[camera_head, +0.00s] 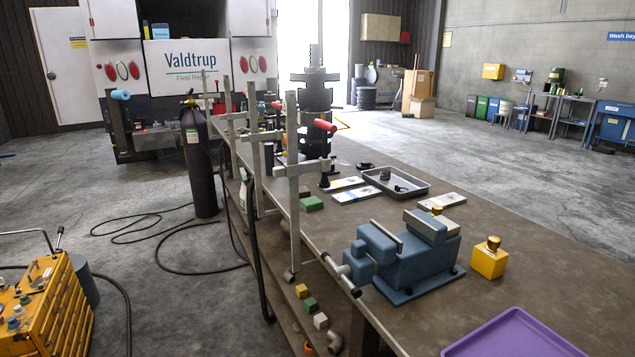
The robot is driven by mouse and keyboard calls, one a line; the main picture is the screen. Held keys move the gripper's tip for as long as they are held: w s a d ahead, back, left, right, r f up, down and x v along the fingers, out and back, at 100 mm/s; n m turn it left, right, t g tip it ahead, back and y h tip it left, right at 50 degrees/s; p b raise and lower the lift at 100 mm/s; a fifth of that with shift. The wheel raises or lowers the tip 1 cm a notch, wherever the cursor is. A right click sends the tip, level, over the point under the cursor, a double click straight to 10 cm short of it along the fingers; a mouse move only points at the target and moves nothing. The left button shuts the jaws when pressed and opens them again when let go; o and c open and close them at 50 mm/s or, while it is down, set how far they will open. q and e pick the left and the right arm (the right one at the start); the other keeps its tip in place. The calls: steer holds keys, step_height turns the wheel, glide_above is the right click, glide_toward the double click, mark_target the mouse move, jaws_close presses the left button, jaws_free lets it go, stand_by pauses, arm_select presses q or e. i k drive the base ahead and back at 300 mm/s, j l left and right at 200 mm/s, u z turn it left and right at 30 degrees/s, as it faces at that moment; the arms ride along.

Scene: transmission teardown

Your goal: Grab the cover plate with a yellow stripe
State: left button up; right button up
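I cannot make out a cover plate with a yellow stripe in the head view. A tall dark stepped assembly (317,100) stands upright at the far part of the workbench (470,270). Flat pale pieces lie near it: one (345,184), one with a blue edge (356,195), and one farther right (442,201). They are too small to identify. Neither of my grippers is in view.
A blue vise (410,262) fills the middle of the bench, with a yellow bottle (489,259) to its right. A purple tray (515,338) is at the near edge. A grey tray (418,190) holds small dark parts. Clamps (293,190) line the left edge.

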mark_target(341, 184)
steer(key=i+j+u, duration=0.5)
steer(key=i, duration=0.35)
steer(key=i+j+u, duration=0.1)
steer(key=i+u, duration=0.2)
steer(key=i, duration=0.2)
steer(key=i+z, duration=0.2)
steer(key=i, duration=0.5)
steer(key=i+j+z, duration=0.15)
steer(key=i, duration=0.55)
steer(key=j, duration=0.1)
